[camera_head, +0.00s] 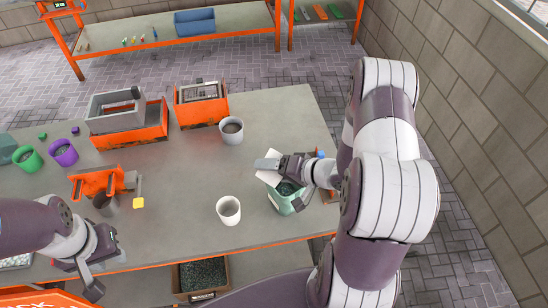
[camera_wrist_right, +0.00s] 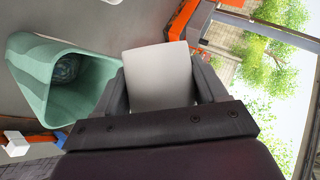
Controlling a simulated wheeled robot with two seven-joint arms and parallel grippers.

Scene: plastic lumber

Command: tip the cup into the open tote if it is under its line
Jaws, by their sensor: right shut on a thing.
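My right gripper (camera_head: 278,166) is shut on a pale grey flat-faced piece (camera_wrist_right: 160,75), held above the right part of the table. A mint-green container (camera_head: 284,200) is just below that gripper in the head view. In the wrist view the mint container (camera_wrist_right: 48,75) shows its open mouth, with dark grains deep inside. I cannot tell whether the pale piece is joined to it. An empty-looking white cup (camera_head: 229,211) stands near the front edge. My left gripper (camera_head: 104,272) is open and empty at the front left. An open tote (camera_head: 180,277) of dark grains is below the table front.
A grey cup (camera_head: 232,131) with dark contents, a purple cup (camera_head: 63,153) and a green cup (camera_head: 26,159) stand on the table (camera_head: 190,185). Orange-based machines (camera_head: 127,122) fill the back. An orange stand (camera_head: 96,182) is at left. The centre is clear.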

